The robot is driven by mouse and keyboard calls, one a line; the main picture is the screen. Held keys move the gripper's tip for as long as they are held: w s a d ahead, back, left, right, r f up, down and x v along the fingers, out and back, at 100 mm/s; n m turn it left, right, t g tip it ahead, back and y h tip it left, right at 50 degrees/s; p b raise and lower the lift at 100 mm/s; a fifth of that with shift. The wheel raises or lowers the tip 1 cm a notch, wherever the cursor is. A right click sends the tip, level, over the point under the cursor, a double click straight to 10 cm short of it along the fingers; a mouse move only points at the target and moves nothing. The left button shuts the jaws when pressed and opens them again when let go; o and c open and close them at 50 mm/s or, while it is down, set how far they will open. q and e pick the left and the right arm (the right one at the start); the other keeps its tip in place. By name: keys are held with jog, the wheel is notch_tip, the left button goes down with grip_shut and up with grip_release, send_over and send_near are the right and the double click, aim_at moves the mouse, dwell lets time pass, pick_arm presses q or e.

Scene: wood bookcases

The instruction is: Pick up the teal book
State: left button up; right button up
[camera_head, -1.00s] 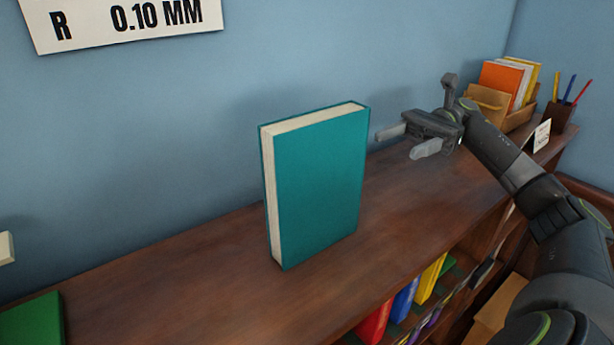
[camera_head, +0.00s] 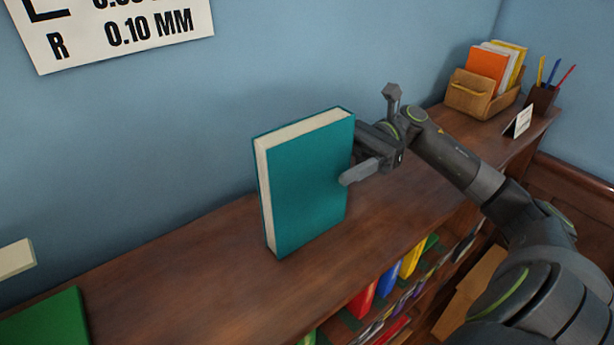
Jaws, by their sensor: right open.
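The teal book (camera_head: 310,180) stands upright on the bookcase's wooden top (camera_head: 190,285), its white page edges facing left and up. My right gripper (camera_head: 352,160) is at the book's right edge, with its fingers pointing left. It is open. The near finger shows in front of the book's right edge; the far finger is partly hidden behind the book. I cannot tell whether either finger touches the book. My left gripper is not in view.
A green book (camera_head: 45,318) lies at the lower left. A box of papers and folders (camera_head: 485,92), a pen cup (camera_head: 541,98) and a small white card (camera_head: 523,121) stand at the far right. Coloured books (camera_head: 388,280) sit on the shelf below. The wall is close behind.

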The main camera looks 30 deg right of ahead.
aim_at(319, 170)
jog(key=a+p, duration=0.2)
jog(key=a, duration=0.1)
jog(key=shift+s+a+r, duration=0.1)
jog(key=shift+s+r, duration=0.05)
jog(key=shift+r, duration=0.2)
jog(key=shift+a+f, duration=0.1)
jog(key=shift+a, duration=0.35)
jog(key=shift+f, duration=0.1)
jog(key=shift+c, duration=0.4)
grip_shut()
